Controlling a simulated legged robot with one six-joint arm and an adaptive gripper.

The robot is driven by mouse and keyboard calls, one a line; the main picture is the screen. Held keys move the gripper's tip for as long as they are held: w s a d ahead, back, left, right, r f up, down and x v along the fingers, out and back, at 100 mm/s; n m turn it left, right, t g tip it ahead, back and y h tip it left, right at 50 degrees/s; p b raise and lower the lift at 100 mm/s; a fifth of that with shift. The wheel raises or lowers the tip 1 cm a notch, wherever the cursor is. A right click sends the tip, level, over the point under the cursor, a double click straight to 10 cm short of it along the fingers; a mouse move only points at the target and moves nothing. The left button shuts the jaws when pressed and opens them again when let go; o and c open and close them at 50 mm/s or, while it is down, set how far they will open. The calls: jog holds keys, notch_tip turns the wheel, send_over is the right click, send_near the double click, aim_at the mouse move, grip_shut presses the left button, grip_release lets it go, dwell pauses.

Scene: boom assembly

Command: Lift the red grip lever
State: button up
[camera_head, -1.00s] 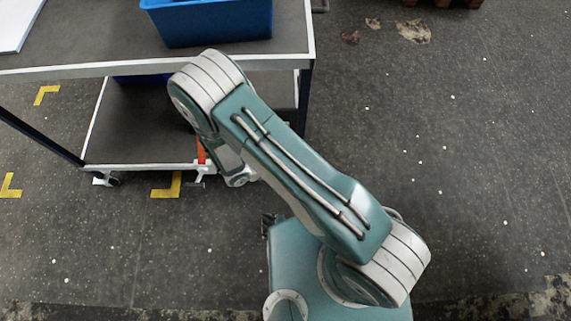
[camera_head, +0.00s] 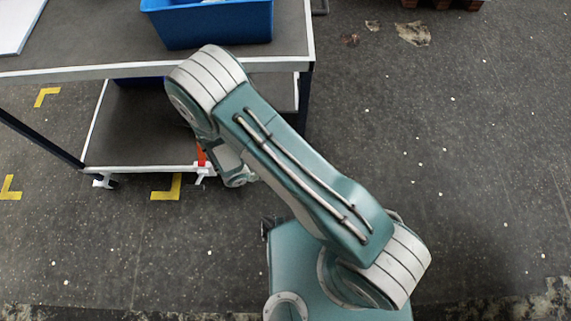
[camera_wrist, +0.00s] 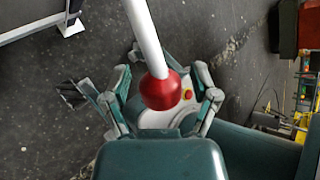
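The red grip (camera_wrist: 160,91) is a rounded red end on a pale straight bar (camera_wrist: 146,38), seen in the wrist view. My gripper (camera_wrist: 162,72) has its teal fingers spread to the left and right of the red grip, with gaps on both sides. It looks open and empty. In the head view, an orange-red lever part (camera_head: 201,153) shows at the cart's lower edge, beside my wrist. My arm hides much of that area, and the fingers cannot be made out there.
A grey cart (camera_head: 110,70) with a lower shelf stands at the upper left. A blue bin (camera_head: 215,25) sits on its top. Yellow corner marks (camera_head: 168,190) lie on the floor. The dark floor on the right is mostly clear.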

dwell(0.3)
jog(key=v, duration=1.2)
jog(key=shift+w, duration=0.1)
jog(key=w+d+r+m+g+y, duration=0.2)
jog(key=d+r+m, duration=0.3)
jog(key=r+m, duration=0.45)
jog(key=w+d+r+m+g+y, duration=0.1)
jog(key=w+d+r+m+y, duration=0.15)
jog(key=d+r+m, duration=0.7)
jog(key=s+d+r+m+t+y, duration=0.2)
jog(key=s+d+r+m, duration=0.1)
jog(key=s+r+m, duration=0.2)
jog(key=s+d+r+m+t+y, duration=0.2)
jog(key=s+d+r+m+y, duration=0.1)
jog(key=r+m, duration=0.6)
notch_tip(320, 180, up, 3)
jog(key=shift+s+d+r+t, duration=0.2)
jog(key=shift+s+d+t, duration=0.1)
jog(key=shift+s+d, duration=0.45)
